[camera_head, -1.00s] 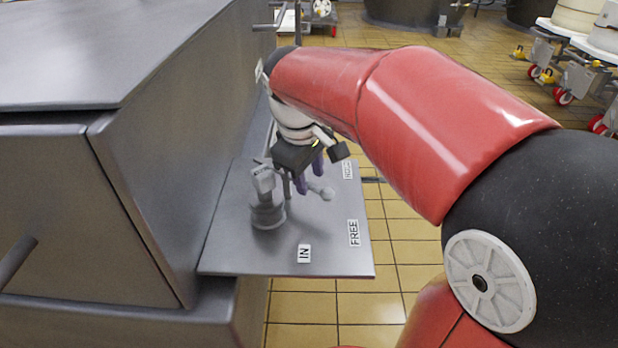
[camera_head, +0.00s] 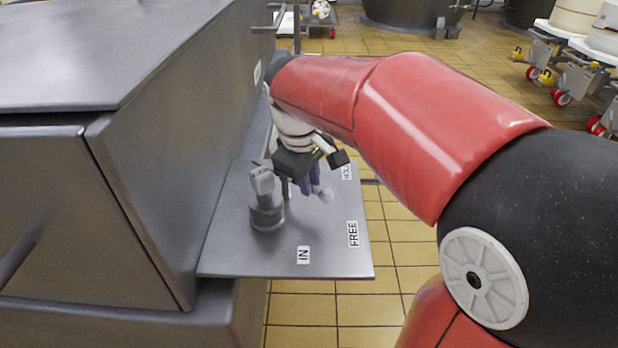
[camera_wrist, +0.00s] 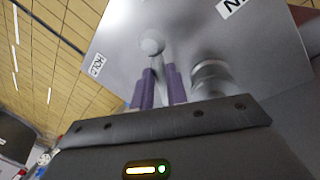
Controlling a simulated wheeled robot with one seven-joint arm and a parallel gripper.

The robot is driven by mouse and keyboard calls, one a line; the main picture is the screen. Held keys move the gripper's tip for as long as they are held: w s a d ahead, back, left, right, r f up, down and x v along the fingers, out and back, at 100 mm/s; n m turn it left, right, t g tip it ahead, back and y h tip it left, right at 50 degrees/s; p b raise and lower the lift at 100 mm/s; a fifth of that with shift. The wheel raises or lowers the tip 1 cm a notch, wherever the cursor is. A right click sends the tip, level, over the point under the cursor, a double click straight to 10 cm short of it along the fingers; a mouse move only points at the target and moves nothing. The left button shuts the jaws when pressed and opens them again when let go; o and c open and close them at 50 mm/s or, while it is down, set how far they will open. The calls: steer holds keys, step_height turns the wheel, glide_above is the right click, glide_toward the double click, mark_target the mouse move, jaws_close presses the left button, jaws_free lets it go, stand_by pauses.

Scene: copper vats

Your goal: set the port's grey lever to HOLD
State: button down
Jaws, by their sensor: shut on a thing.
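The port (camera_head: 266,208) is a grey upright fitting on a metal shelf plate (camera_head: 325,262). Its grey lever ends in a round knob (camera_head: 326,196), which also shows in the wrist view (camera_wrist: 152,42). The knob lies between the HOLD label (camera_head: 347,171) and the FREE label (camera_head: 352,234), nearer HOLD. The IN label (camera_head: 303,255) is at the plate's near side. My gripper (camera_head: 312,184) reaches down over the lever. In the wrist view its purple fingers (camera_wrist: 158,86) are shut around the lever's rod, behind the knob. The lever's inner end is hidden by my gripper.
A large grey metal vat housing (camera_head: 180,150) stands directly left of the plate. Open tiled floor (camera_head: 410,235) lies to the right. Wheeled trolleys (camera_head: 570,75) stand at the back right.

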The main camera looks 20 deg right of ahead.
steer(key=n, duration=0.1)
steer(key=w+d+n+p, duration=0.1)
steer(key=n, duration=0.1)
steer(key=shift+w+d+r+n+y, duration=0.1)
steer(key=shift+w+d+n+y, duration=0.1)
steer(key=shift+d+n+y, duration=0.1)
steer(key=w+n, duration=0.1)
steer(key=d+n+p, duration=0.1)
steer(key=n, duration=0.1)
steer(key=shift+w+n+t+y, duration=0.3)
steer(key=shift+w+t, duration=0.1)
steer(key=w+n, duration=0.1)
steer(key=w+n+p, duration=0.1)
steer(key=n, duration=0.1)
steer(key=shift+d+n+y, duration=0.15)
steer(key=shift+n+y, duration=0.15)
steer(key=shift+w+n+y, duration=0.15)
steer(key=shift+w+n, duration=0.3)
steer(key=shift+n, duration=0.35)
steer(key=shift+w+n+y, duration=0.15)
steer(key=shift+w+n, duration=0.25)
steer(key=shift+n, duration=0.4)
steer(key=c, duration=1.4)
jaws_free()
